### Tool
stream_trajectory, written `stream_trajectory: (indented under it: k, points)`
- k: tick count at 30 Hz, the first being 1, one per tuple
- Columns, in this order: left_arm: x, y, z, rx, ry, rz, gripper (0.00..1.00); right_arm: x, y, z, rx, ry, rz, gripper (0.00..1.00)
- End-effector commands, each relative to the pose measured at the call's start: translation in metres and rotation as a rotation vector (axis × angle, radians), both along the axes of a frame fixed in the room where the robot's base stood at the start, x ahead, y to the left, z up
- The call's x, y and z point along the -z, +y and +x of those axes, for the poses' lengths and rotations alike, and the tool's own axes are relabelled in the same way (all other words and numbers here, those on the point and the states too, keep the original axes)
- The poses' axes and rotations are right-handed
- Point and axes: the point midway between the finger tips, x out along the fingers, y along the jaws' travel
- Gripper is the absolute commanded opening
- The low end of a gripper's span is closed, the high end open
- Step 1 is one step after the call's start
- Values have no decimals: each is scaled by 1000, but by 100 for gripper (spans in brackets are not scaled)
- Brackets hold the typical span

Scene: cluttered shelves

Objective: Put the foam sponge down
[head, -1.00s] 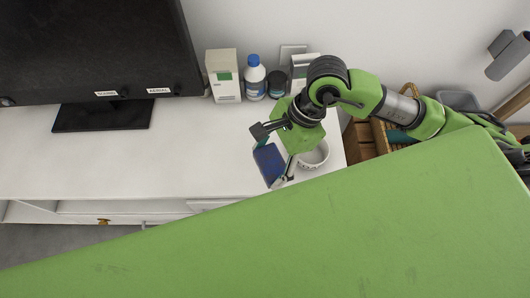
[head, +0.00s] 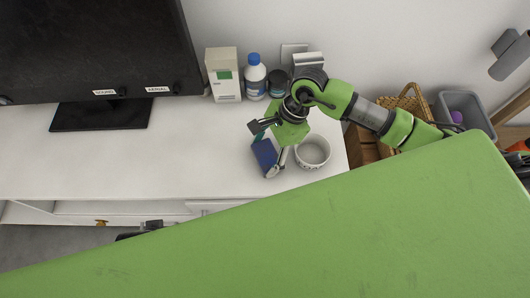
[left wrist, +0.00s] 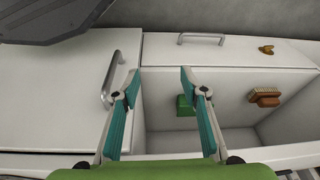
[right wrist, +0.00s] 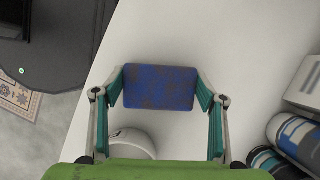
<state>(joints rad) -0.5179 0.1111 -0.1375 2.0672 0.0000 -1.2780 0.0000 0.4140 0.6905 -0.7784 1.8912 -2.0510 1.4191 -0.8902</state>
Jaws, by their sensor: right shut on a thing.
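The foam sponge (head: 265,152) is a blue block. My right gripper (head: 269,150) is shut on it, over the right part of the white tabletop and just left of a bowl. In the right wrist view the sponge (right wrist: 160,87) spans the gap between the fingertips. I cannot tell whether its underside touches the tabletop. My left gripper (left wrist: 160,83) is open and empty in the left wrist view, facing the cabinet front with its open compartment.
The white bowl (head: 313,151) stands close right of the sponge. A white box (head: 223,75), a blue-capped bottle (head: 254,77) and a dark jar (head: 279,82) stand along the wall. A monitor (head: 95,45) fills the back left. The tabletop (head: 150,160) left of the sponge is clear.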

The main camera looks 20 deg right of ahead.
Motion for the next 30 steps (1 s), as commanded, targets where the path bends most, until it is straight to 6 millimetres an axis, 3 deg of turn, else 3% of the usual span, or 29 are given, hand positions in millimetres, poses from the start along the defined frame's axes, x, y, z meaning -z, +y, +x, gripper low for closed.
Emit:
stream_trajectory:
  k: [7,8,9,23,30]
  points:
    - [-4,0,0,0,-2,0,40,2,0,0,0,0,0,41]
    - [-6,0,0,0,-3,-1,40,1,0,0,0,0,0,73]
    - [-6,0,1,0,-4,-1,40,1,0,0,0,0,0,82]
    - [-6,0,1,0,-6,-1,40,-2,0,0,1,0,0,82]
    - [22,0,-2,2,13,1,40,-47,-20,3,2,-4,-3,82]
